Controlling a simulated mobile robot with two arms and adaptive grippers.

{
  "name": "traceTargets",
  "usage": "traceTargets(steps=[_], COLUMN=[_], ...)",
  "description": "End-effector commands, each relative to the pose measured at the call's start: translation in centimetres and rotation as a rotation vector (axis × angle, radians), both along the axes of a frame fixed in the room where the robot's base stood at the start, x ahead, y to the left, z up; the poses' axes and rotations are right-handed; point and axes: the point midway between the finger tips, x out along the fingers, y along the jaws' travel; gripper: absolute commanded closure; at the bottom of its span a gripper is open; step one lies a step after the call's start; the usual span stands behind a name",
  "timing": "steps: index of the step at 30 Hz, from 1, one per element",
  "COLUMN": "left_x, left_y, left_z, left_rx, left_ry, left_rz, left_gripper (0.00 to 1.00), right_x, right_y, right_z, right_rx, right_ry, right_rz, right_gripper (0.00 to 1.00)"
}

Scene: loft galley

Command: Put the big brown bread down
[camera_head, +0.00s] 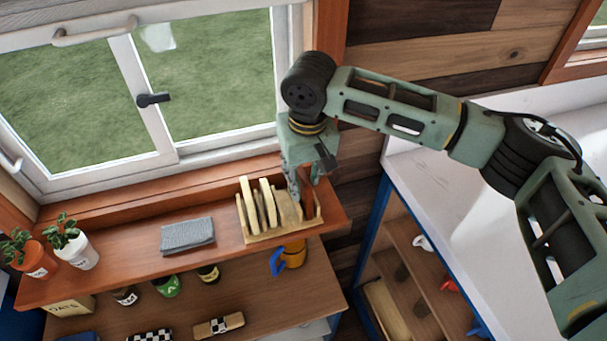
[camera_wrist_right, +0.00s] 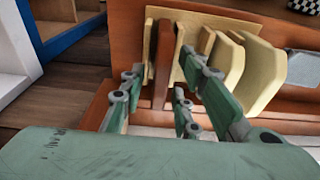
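The big brown bread (camera_wrist_right: 163,62) appears as a dark brown upright slab in the right wrist view. It stands at one end of the pale wooden rack (camera_head: 284,234), beside several cream slabs (camera_head: 249,206). My right gripper (camera_wrist_right: 164,72) is over that end of the rack, with its fingers on either side of the brown slab. Small gaps seem to show between fingers and slab, so it looks open. In the head view the right gripper (camera_head: 304,188) points down at the rack's right end and mostly hides the brown slab. My left gripper is out of view.
The rack stands on a reddish shelf (camera_head: 120,262) below the window. A grey folded cloth (camera_head: 187,235) and two potted plants (camera_head: 75,245) are to its left. Jars and an orange mug (camera_head: 293,255) are on the shelf below. A white counter (camera_head: 470,220) is at right.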

Motion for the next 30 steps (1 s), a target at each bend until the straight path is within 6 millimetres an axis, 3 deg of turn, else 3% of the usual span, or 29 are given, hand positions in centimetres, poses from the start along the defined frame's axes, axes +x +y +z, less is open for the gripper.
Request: traceTargets(steps=[11,14,24,30], left_x=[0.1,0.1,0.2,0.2], left_y=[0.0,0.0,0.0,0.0], left_z=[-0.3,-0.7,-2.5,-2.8], left_rx=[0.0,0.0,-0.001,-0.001], left_ry=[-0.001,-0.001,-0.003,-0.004], left_rz=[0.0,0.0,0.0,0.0], left_gripper=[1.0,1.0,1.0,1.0], right_x=[0.0,-0.1,-0.9,-1.2], right_y=[0.0,0.0,-0.3,-0.4], right_z=[0.6,2.0,9.0,11.6], right_rx=[0.001,0.002,0.002,0.002], right_ry=[-0.003,-0.003,-0.003,-0.002], right_rz=[0.0,0.0,0.0,-0.001], right_gripper=[0.69,0.69,0.69,0.69])
